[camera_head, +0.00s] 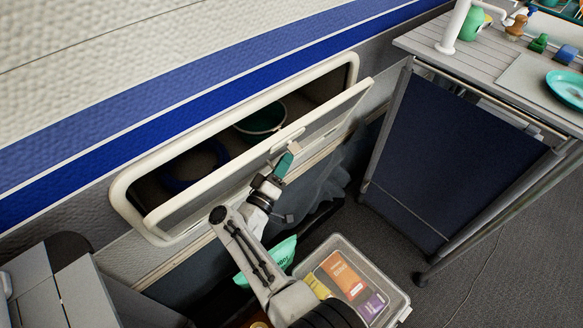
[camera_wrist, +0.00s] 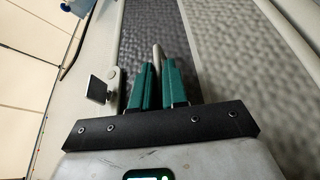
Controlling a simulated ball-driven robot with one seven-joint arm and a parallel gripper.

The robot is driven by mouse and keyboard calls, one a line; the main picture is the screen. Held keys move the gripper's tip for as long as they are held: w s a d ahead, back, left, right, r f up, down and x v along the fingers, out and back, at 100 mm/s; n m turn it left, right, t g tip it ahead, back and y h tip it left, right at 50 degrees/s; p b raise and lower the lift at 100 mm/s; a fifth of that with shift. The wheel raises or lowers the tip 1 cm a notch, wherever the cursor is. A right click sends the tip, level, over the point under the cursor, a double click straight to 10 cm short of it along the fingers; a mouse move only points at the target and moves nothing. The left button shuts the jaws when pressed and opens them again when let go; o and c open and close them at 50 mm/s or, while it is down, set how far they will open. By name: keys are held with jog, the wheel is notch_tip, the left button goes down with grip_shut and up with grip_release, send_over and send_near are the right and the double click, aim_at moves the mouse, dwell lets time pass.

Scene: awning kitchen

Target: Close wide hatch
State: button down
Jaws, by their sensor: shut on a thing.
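The wide hatch is set in the pale wall under a blue stripe. Its white-rimmed door (camera_head: 235,165) is partly open and tilted outward from the white frame (camera_head: 235,98). Dark interior shows above the door's upper edge. A pale handle (camera_head: 289,137) sits near the middle of that edge. My gripper (camera_head: 284,163) reaches up to the handle from the front. In the wrist view my gripper's green fingers (camera_wrist: 156,82) are shut on a slim pale bar (camera_wrist: 157,56), seemingly the handle. The fingertip contact is partly hidden.
A pot-like round container (camera_head: 262,118) and a blue ring-shaped item (camera_head: 190,168) are inside the hatch. A clear bin (camera_head: 396,302) with packages stands below. A table (camera_head: 425,42) with dishes is at right, a grey slatted surface (camera_head: 32,287) at lower left. Bare floor lies at lower right.

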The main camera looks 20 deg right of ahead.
aim_at(253, 169)
jog(key=w, duration=0.1)
jog(key=w+a+r+n, duration=0.1)
jog(key=w, duration=0.1)
jog(key=shift+w+a+r+y+b, duration=0.1)
jog(key=shift+a+r+y+b, duration=0.1)
jog(key=shift+r+y+b, duration=0.15)
jog(key=shift+w+a+r+b, duration=0.25)
jog(key=shift+w+b, duration=0.1)
jog(key=shift+w, duration=0.25)
jog(key=shift+w+a+r+b, duration=0.1)
jog(key=shift+w+a+b, duration=0.1)
jog(key=shift+w+b, duration=0.25)
jog(key=shift+w, duration=0.15)
jog(key=shift+a+r, duration=0.1)
jog(key=shift+r, duration=0.1)
jog(key=c, duration=1.3)
grip_release()
jog(key=shift+w, duration=0.1)
jog(key=shift+c, duration=0.2)
jog(key=shift+o, duration=0.5)
jog(key=shift+f, duration=0.2)
jog(key=p+v, duration=0.2)
jog(key=v, duration=0.8)
jog(key=shift+s+a+f, duration=0.1)
jog(key=shift+s+a, duration=0.1)
jog(key=shift+s, duration=0.15)
